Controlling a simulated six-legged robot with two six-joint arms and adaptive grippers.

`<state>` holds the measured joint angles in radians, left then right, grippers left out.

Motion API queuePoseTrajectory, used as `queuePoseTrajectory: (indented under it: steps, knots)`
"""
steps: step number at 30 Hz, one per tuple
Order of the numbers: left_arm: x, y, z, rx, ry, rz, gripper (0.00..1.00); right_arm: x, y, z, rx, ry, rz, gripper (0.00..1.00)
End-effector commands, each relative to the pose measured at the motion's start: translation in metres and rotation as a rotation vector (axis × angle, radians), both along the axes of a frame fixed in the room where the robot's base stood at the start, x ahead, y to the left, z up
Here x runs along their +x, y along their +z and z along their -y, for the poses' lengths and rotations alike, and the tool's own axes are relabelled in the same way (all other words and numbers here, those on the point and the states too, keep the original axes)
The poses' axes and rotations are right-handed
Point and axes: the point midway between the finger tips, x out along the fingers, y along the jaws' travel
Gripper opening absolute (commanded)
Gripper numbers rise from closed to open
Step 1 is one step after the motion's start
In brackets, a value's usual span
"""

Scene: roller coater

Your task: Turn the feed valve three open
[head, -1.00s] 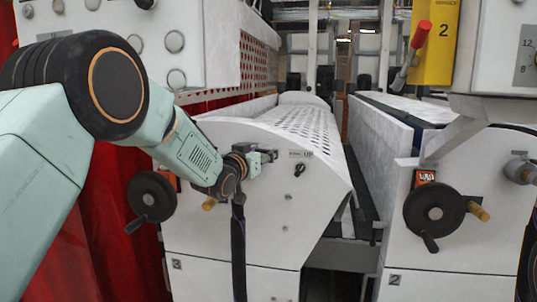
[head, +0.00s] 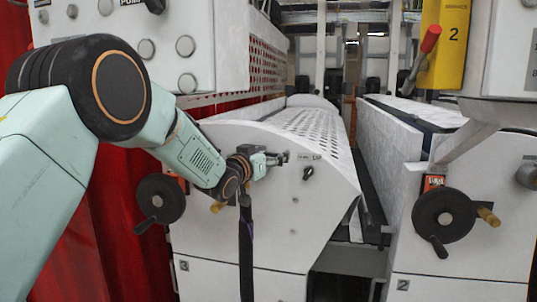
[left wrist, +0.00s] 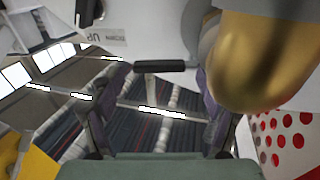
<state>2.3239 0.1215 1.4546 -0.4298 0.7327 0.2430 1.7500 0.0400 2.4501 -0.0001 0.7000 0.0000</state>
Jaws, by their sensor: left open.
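Unit three is a white cabinet (head: 225,240) marked 3. My left gripper (head: 275,159) is at its front face, beside the DOWN/UP label (head: 311,157). In the left wrist view the gripper (left wrist: 162,112) is open, with one dark finger on each side. A black bar handle on a short grey stem (left wrist: 165,66) shows between and ahead of the fingertips; it looks like the feed valve's handle. I cannot tell whether it touches them. The wrist hides most of the valve in the head view.
A black handwheel (head: 159,199) and a brass piece (head: 217,207) are left of and below my wrist. A black switch (head: 308,173) is close right. Unit two (head: 445,260) stands right, with its own handwheel (head: 444,214).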

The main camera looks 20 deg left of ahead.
Motion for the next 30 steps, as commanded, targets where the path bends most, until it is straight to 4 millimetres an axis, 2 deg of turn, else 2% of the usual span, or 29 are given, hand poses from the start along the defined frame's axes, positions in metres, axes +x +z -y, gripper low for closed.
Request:
queuePoseTrajectory:
  steps: [5, 10, 30]
  knots:
    - [-0.001, -0.001, 0.0, 0.001, 0.0, -0.003, 0.76, 0.0, 0.0, 0.0, 0.0, 0.0, 0.0, 0.56]
    - [-0.014, -0.002, -0.003, -0.001, 0.001, -0.005, 0.76, 0.0, 0.0, 0.0, 0.0, 0.0, 0.0, 0.56]
    - [-0.107, -0.001, -0.022, -0.003, 0.001, -0.002, 0.76, 0.0, 0.0, 0.0, 0.0, 0.0, 0.0, 0.56]
